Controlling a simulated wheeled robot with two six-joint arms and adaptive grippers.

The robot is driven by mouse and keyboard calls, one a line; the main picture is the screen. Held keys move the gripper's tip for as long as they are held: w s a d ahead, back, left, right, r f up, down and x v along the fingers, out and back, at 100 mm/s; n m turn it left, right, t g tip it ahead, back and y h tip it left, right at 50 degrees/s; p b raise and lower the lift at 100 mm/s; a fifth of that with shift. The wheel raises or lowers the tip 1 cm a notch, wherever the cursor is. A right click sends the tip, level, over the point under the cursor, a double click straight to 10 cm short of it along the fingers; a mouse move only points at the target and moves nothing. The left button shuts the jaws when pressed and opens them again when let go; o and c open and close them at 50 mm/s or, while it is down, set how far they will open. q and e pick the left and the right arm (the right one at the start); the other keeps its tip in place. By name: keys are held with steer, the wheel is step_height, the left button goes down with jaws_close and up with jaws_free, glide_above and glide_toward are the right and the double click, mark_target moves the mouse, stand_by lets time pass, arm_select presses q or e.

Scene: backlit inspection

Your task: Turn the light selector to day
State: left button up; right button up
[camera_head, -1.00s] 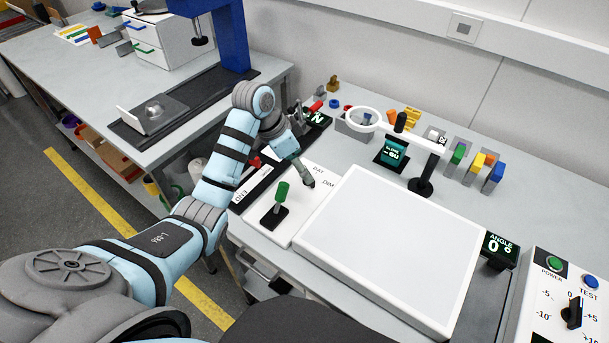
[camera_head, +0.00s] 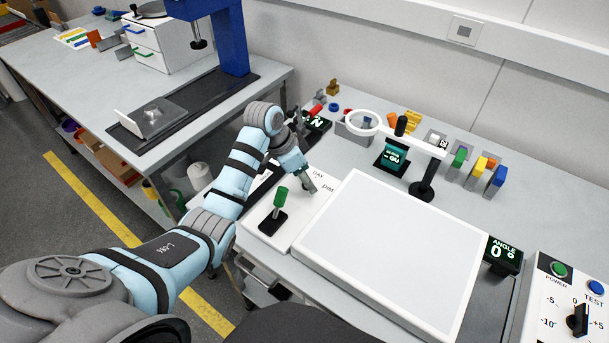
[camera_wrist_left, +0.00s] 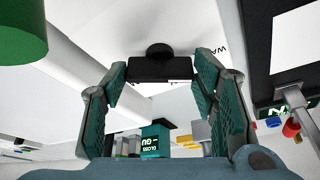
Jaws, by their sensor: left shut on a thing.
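The light selector is a black knob (camera_wrist_left: 160,68) on a white panel (camera_head: 262,232) marked DAY and DIM. In the left wrist view it sits between my fingertips, with part of another label, "WA", to its right. My left gripper (camera_head: 308,186) is low over the panel, just below the DAY label, and it also shows in the left wrist view (camera_wrist_left: 152,78), shut on the knob. In the head view the gripper hides most of the knob, so its pointing direction cannot be read. My right gripper is not in view.
A green-handled lever (camera_head: 281,197) stands on the same panel, close to my left gripper. A large white light plate (camera_head: 390,250) lies to the right. A ring magnifier (camera_head: 420,188) on a black stand and a gloss display (camera_head: 392,157) are behind it.

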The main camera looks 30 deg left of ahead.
arm_select(q)
steer(key=shift+r+m+p, duration=0.1)
steer(key=shift+m+p, duration=0.55)
steer(key=shift+m, duration=0.05)
steer(key=shift+a+m+g+h+p, duration=0.1)
steer(key=shift+m+g+h+p, duration=0.25)
steer(key=shift+m, duration=0.45)
steer(key=shift+w+m+g+h, duration=0.15)
steer(key=shift+m+g+h, duration=0.1)
steer(key=shift+m, duration=1.05)
steer(key=m, duration=0.1)
steer(key=m+g+b, duration=0.1)
steer(key=shift+w+f+m+h+b, duration=0.15)
steer(key=shift+f+m+h+b, duration=0.15)
steer(key=shift+w+r+m+g+b, duration=0.1)
steer(key=shift+m+g+b, duration=0.8)
steer(key=shift+m+b, duration=1)
